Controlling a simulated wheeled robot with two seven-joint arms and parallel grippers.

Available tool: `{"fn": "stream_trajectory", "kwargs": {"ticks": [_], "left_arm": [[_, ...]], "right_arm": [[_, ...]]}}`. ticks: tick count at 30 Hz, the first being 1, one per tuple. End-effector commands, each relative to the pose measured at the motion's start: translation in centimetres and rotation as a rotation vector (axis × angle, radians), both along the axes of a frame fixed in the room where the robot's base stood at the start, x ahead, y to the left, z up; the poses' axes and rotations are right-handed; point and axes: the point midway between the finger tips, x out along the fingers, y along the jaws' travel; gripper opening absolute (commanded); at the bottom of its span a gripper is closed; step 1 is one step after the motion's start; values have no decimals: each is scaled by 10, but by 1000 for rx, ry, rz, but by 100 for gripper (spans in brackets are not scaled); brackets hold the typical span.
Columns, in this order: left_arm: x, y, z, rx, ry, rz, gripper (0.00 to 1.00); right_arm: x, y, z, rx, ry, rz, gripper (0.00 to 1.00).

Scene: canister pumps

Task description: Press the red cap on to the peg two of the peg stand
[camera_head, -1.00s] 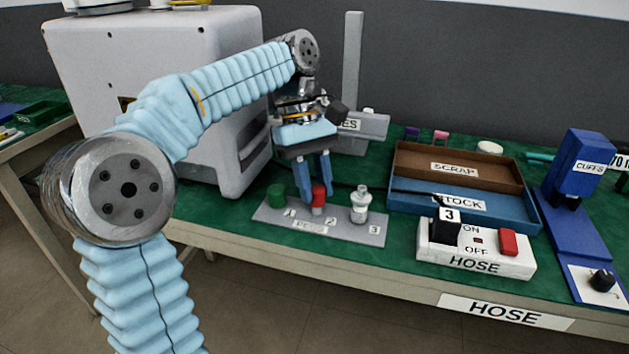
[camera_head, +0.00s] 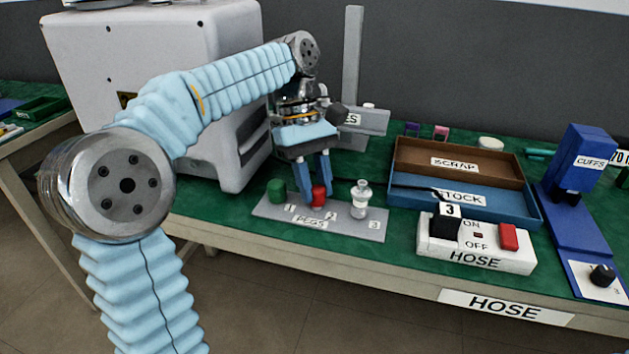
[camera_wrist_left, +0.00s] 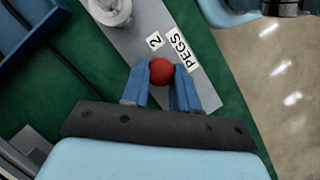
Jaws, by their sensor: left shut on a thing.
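The red cap (camera_head: 318,195) is between the blue fingers of my left gripper (camera_head: 314,190), which is shut on it. The cap sits low over the middle of the grey peg stand (camera_head: 270,212), by the label 2, and looks upright. The wrist view shows the round red cap top (camera_wrist_left: 161,71) between the fingertips (camera_wrist_left: 160,88), with the label 2 beside it. The peg under the cap is hidden, so I cannot tell how far down the cap sits. A green cap (camera_head: 276,190) stands at the stand's left end, and a pale metal fitting (camera_head: 361,199) stands toward label 3.
Right of the stand are a white HOSE switch box (camera_head: 476,247), a blue STOCK tray (camera_head: 520,215) and a brown SCRAP tray (camera_head: 410,158). A blue CUFFS device (camera_head: 580,160) stands far right. A large white machine (camera_head: 150,60) stands close behind my left arm.

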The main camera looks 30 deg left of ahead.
Motion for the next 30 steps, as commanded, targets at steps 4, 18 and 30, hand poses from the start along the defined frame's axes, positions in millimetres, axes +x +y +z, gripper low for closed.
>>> {"fn": "stream_trajectory", "kwargs": {"ticks": [4,18,30], "left_arm": [[0,0,-3,0,0,0,1],[0,0,-8,0,1,0,1],[0,0,-8,1,1,1,54]], "right_arm": [[0,0,0,0,0,0,51],[0,0,-1,0,0,0,51],[0,0,-1,0,0,0,51]]}}
